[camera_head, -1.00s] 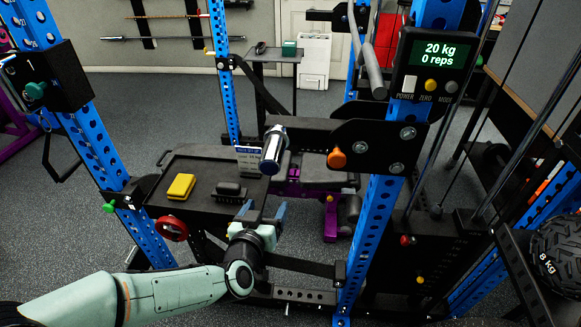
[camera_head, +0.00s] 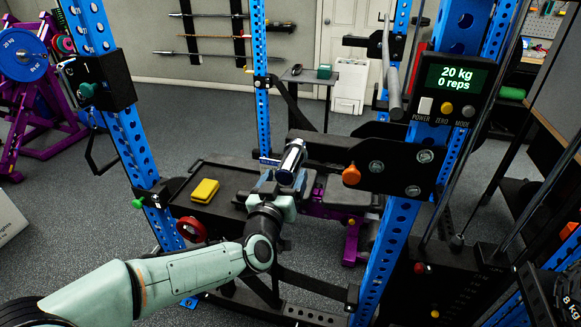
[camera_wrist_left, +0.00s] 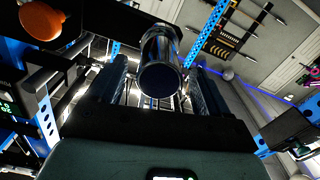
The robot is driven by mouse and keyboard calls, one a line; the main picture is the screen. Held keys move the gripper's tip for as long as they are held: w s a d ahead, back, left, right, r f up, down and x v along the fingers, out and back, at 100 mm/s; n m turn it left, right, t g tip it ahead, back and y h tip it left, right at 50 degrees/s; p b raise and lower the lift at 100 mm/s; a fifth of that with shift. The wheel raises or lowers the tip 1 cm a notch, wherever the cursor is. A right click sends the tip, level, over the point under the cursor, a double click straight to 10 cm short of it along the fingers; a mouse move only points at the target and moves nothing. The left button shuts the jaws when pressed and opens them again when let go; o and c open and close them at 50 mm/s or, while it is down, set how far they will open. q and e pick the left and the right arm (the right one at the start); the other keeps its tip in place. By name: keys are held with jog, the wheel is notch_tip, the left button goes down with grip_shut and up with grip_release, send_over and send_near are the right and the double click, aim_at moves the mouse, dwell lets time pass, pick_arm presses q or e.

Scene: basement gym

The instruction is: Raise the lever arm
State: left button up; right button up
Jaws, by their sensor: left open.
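The black lever arm (camera_head: 335,152) sits on the blue rack upright in the head view, with an orange knob (camera_head: 351,175) near its right end. A chrome sleeve (camera_head: 292,158) sticks out from its left end toward me. My left gripper (camera_head: 277,180) is open just below and behind the sleeve's near end. In the left wrist view the round end of the sleeve (camera_wrist_left: 160,78) shows between the two open fingers (camera_wrist_left: 160,92), with space on both sides. I cannot tell whether anything touches. The orange knob (camera_wrist_left: 42,20) is at upper left there. My right gripper is not in view.
A display box (camera_head: 456,88) reading 20 kg and 0 reps hangs on the right upright. A black bench-like platform (camera_head: 228,216) with a yellow block (camera_head: 205,191) lies behind my left arm. Another blue upright (camera_head: 125,140) stands left.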

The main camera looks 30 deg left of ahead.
pick_arm(q)
jog(key=x, duration=0.5)
grip_shut()
jog(key=shift+a+r, duration=0.1)
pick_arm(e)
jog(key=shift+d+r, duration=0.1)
